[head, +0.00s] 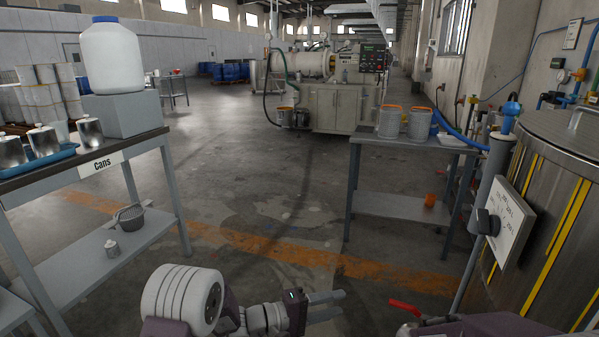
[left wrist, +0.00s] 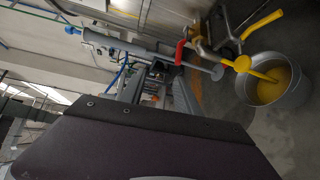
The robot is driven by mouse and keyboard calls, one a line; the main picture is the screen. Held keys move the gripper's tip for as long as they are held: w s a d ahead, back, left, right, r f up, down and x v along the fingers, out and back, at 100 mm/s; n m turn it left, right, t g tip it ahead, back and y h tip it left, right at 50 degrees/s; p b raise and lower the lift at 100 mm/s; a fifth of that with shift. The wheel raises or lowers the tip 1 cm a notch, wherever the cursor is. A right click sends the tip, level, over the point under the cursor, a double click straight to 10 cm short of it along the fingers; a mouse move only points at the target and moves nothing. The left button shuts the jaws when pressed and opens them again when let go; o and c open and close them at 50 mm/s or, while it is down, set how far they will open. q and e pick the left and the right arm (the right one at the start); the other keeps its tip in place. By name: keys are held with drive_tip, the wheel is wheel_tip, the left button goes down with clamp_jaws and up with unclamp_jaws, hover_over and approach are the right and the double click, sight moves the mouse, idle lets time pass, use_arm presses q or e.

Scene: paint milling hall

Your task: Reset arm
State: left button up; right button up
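My left gripper (head: 327,305) is at the bottom middle of the head view, low over the floor. Its two grey fingers point right with a gap between them, and nothing shows in the gap. The red lever also shows in the left wrist view (left wrist: 180,53). My right gripper is not in view.
A bucket (left wrist: 297,100) of yellow paint stands below a yellow-coated outlet (left wrist: 242,64). A large steel tank (head: 553,190) stands at right. The cans table (head: 45,183) is at left. The floor between is clear.

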use_arm(q)
drive_tip(key=s+a+r+m+g+p, duration=0.1)
drive_tip(key=s+r+m+p, duration=0.15)
drive_tip(key=r+p, duration=0.95)
drive_tip(key=s+a+r+m+g+p, duration=0.15)
drive_tip(key=s+r+p, duration=0.45)
drive_tip(key=r, duration=1)
drive_tip(key=s+a+r+m+g+y+p, duration=0.1)
drive_tip(key=s+a+r+g+y+p, duration=0.25)
drive_tip(key=p, duration=0.65)
drive_tip(key=s+a+r+m+y+p, duration=0.1)
drive_tip(key=s+a+r+y+p, duration=0.3)
drive_tip(key=s+a+y+p, duration=0.35)
drive_tip(key=a+f+n+t+y+p, duration=0.1)
drive_tip(key=a+f+y, duration=0.2)
drive_tip(key=a, duration=0.9)
drive_tip(key=shift+s+a+f+t+y+p, duration=0.3)
drive_tip(key=shift+a+f+t+y+p, duration=0.1)
drive_tip(key=shift+y, duration=0.3)
